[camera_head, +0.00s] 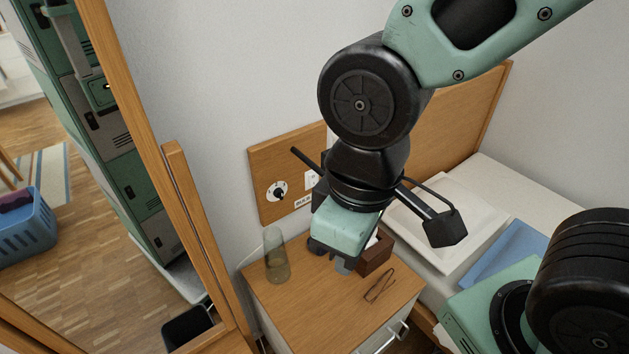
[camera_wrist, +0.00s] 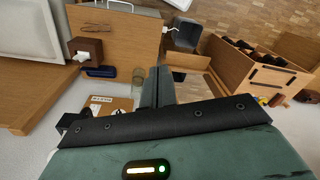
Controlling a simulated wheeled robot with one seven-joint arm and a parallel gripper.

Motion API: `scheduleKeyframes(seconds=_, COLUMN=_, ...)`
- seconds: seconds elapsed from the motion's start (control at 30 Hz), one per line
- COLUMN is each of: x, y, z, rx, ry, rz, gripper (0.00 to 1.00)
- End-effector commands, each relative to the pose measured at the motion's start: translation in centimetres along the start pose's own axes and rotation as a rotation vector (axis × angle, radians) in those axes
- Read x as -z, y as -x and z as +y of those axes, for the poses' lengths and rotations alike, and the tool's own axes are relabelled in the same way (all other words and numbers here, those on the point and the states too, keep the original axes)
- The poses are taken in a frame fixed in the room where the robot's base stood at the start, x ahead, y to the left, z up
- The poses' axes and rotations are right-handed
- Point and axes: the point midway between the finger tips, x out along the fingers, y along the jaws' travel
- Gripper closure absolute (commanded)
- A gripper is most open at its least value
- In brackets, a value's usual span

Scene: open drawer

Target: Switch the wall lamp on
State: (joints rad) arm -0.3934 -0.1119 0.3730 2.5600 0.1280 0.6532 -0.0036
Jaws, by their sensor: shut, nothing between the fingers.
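A wooden panel (camera_head: 262,165) is fixed to the white wall behind the bedside cabinet. It carries a round dial with a black knob (camera_head: 278,191), a pale switch plate (camera_head: 311,181) and a small label. My arm hides its right part. The panel (camera_wrist: 108,104) also shows in the wrist view, partly hidden behind my gripper. No lamp can be clearly made out. My gripper (camera_head: 341,264) is shut and empty, pointing down above the cabinet, in front of and below the panel. Its closed fingers (camera_wrist: 158,84) show in the wrist view.
The bedside cabinet (camera_head: 306,312) bears a clear glass vessel (camera_head: 277,264), a brown tissue box (camera_head: 374,258) and spectacles (camera_head: 380,285). A bed with a white tray (camera_head: 455,225) stands to the right. A wooden post (camera_head: 195,225) stands left, near a dark bin (camera_head: 187,326).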

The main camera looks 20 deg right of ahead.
Motion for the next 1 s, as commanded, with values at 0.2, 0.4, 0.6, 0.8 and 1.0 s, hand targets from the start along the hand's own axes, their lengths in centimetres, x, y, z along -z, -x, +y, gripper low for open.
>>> scheduleKeyframes(seconds=0.2, x=1.4, y=-2.4, z=5.3, rx=-0.012, ry=-0.168, rz=0.051, gripper=1.00)
scheduleKeyframes(seconds=0.4, x=1.9, y=-6.9, z=16.3, rx=-0.067, ry=-0.486, rz=0.156, gripper=1.00)
scheduleKeyframes(seconds=0.6, x=1.3, y=-12.3, z=24.4, rx=-0.104, ry=-0.729, rz=0.260, gripper=1.00)
scheduleKeyframes(seconds=0.8, x=2.2, y=-17.1, z=27.1, rx=-0.047, ry=-0.875, rz=0.373, gripper=1.00)
scheduleKeyframes(seconds=1.0, x=4.1, y=-21.0, z=27.4, rx=0.085, ry=-1.025, rz=0.512, gripper=1.00)
